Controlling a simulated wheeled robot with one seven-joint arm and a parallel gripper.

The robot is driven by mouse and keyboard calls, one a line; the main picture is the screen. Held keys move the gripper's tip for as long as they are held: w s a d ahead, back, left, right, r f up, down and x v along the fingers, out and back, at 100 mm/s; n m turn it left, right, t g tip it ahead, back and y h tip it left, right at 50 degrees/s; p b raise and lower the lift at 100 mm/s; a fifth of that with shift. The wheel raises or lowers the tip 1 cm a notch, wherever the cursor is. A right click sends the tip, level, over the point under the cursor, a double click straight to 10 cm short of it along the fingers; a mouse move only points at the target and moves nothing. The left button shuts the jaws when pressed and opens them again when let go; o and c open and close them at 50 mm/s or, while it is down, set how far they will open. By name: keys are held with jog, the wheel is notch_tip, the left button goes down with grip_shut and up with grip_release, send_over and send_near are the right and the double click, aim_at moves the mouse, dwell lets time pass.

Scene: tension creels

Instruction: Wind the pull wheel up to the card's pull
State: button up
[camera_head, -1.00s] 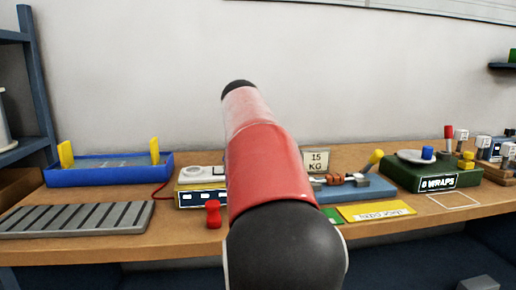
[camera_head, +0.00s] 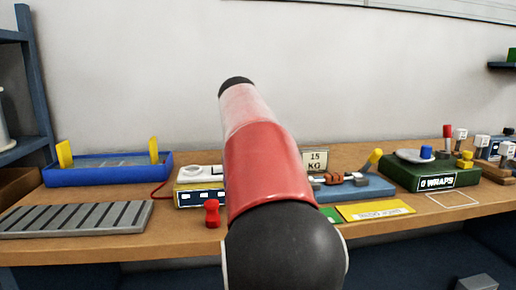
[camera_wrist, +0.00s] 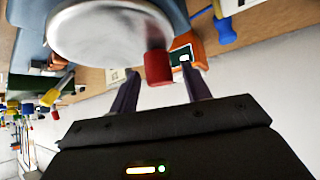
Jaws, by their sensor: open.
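The card reading "15 KG" (camera_head: 316,161) stands at the back of the bench in the head view. In the wrist view a round silver wheel (camera_wrist: 108,35) with a red knob (camera_wrist: 157,67) on its rim fills the top; it looks like the pull wheel. My gripper (camera_wrist: 160,76) is open, with its two dark fingers on either side of the knob in the picture. I cannot tell whether they touch it. My red and black arm hides the middle of the bench in the head view, and I cannot make out the wheel there.
A blue tray (camera_head: 60,178) with yellow handles and a grey slotted rack (camera_head: 75,220) lie at left. A white instrument box (camera_head: 190,187) and red piece (camera_head: 212,213) sit beside my arm. At right are a blue base (camera_head: 362,190) and a green "0 WRAPS" box (camera_head: 402,178).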

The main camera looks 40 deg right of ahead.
jog(key=v, duration=0.7)
dwell(0.6)
